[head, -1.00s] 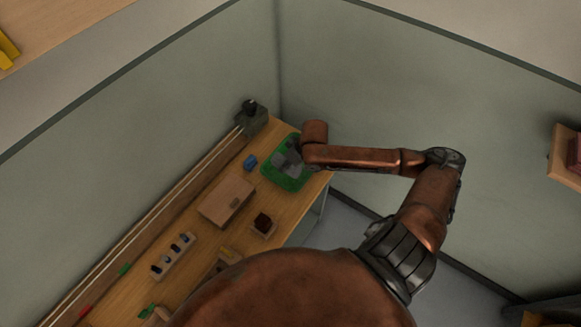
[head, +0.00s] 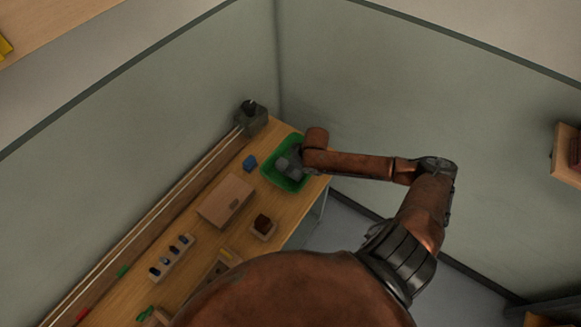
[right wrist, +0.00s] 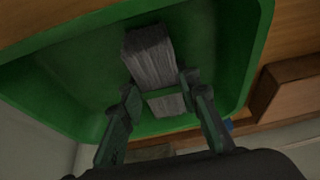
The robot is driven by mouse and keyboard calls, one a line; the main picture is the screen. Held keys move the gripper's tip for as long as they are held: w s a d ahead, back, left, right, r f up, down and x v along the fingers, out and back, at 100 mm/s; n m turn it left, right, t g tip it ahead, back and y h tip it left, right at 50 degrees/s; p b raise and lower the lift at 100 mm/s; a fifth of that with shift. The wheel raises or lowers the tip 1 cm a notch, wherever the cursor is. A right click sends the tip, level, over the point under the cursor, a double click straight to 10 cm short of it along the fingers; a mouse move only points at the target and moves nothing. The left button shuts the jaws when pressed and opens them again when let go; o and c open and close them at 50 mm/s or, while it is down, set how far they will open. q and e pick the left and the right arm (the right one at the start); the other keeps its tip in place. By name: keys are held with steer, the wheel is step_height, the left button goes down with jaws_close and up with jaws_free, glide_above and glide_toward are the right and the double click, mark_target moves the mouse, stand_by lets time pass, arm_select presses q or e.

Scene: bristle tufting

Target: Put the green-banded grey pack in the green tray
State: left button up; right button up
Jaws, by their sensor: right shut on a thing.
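The green tray (head: 271,179) stands at the far end of the bench, and its wall also fills much of the right wrist view (right wrist: 252,40). The green-banded grey pack (right wrist: 150,58) is between the fingers of my right gripper (right wrist: 165,95), inside the tray's walls. The green band shows across the pack near the fingertips. My right gripper is shut on the pack. Whether the pack touches the tray floor I cannot tell. In the head view my right gripper is over the tray, mostly hidden by my arm, with grey shapes (head: 283,164) below it. My left gripper is not in view.
A blue block (head: 249,162) lies left of the tray. A wooden box (head: 226,200), a small holder with a dark red-brown thing (head: 263,224) and a rack of bottles (head: 171,257) stand nearer. A dark grey device (head: 251,117) is at the wall corner.

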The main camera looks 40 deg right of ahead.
steer(key=o, duration=1.2)
steer(key=p+v, duration=0.2)
steer(key=v, duration=1)
steer(key=shift+r, duration=0.1)
